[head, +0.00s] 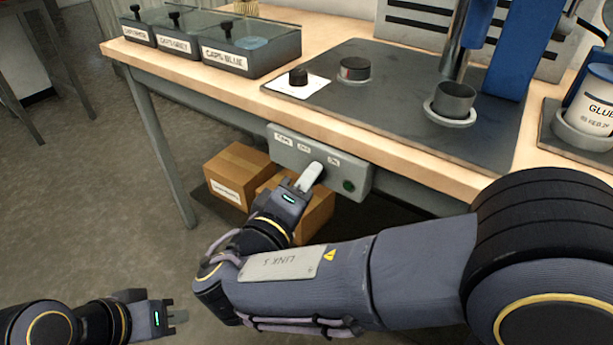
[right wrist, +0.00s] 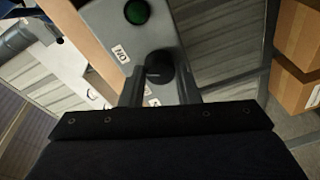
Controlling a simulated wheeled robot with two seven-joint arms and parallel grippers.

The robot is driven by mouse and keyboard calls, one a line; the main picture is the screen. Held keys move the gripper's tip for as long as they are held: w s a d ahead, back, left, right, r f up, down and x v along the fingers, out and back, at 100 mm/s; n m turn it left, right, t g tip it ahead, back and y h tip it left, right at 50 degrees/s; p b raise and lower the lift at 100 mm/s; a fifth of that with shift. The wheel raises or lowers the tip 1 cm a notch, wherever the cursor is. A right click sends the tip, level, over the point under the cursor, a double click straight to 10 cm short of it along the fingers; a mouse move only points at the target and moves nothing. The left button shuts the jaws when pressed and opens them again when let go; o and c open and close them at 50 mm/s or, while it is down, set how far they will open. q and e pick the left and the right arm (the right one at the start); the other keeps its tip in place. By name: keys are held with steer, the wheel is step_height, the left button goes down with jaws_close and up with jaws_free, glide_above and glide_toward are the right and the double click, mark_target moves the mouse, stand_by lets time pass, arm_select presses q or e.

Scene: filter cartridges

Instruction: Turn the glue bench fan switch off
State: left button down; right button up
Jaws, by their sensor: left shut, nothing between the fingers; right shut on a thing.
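The grey fan switch box (head: 285,155) hangs under the front edge of the bench, with small white labels along its top and a green lamp (head: 348,186) at its right end. My right gripper (head: 311,175) is at the front of this box. In the right wrist view the gripper (right wrist: 160,90) is shut on the black switch knob (right wrist: 158,66), one finger on each side. An ON label (right wrist: 121,53) and the dark green lamp (right wrist: 136,12) show beside it. The knob's exact angle is hard to tell. My left gripper (head: 178,317) is shut and empty, low at the left.
Cardboard boxes (head: 238,168) stand under the bench behind my right gripper. On the wooden bench top (head: 190,65) are lidded cap boxes (head: 250,60), a dark mat (head: 410,105) with a press, and a glue pot (head: 595,105). The floor at the left is clear.

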steer(key=n+g+p, duration=0.1)
steer(key=n+p, duration=0.4)
steer(key=p, duration=0.1)
steer(key=n+g+p, duration=0.1)
steer(key=n+p, duration=0.5)
steer(key=shift+a+r+h, duration=0.1)
steer(key=shift+h, duration=0.3)
steer(key=shift+p, duration=0.3)
steer(key=o, duration=1)
steer(key=shift+c, duration=0.2)
steer(key=shift+w, duration=0.1)
steer(key=shift+a, duration=0.1)
